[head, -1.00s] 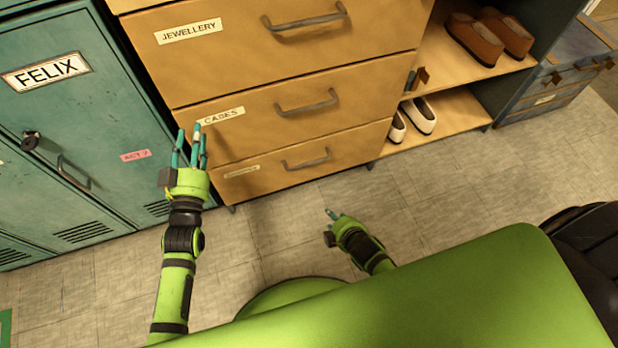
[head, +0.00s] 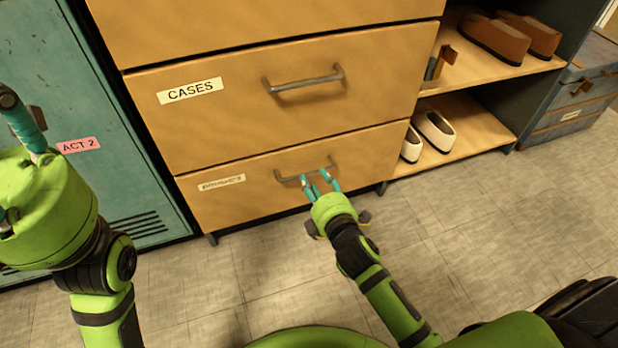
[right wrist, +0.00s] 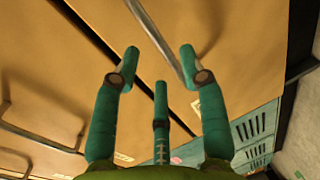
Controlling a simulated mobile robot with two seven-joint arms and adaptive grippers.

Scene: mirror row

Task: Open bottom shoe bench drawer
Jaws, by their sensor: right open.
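The bottom drawer (head: 245,199) of the wooden unit is shut, with a small label at its left and a grey bar handle (head: 290,179). My right gripper (head: 318,178) is at this handle, its teal fingers open and overlapping the bar's right part. In the right wrist view the open fingers (right wrist: 158,68) show with the handle bar (right wrist: 160,38) running between the two outer fingertips; I cannot tell whether they touch it. My left gripper (head: 28,135) is at the left edge, partly cut off, away from the drawer.
The CASES drawer (head: 215,120) above is shut, with its own handle (head: 303,82). A teal locker (head: 60,90) stands left. Open shelves with white shoes (head: 436,132) and brown shoes (head: 495,38) are right. The floor (head: 490,220) in front is clear.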

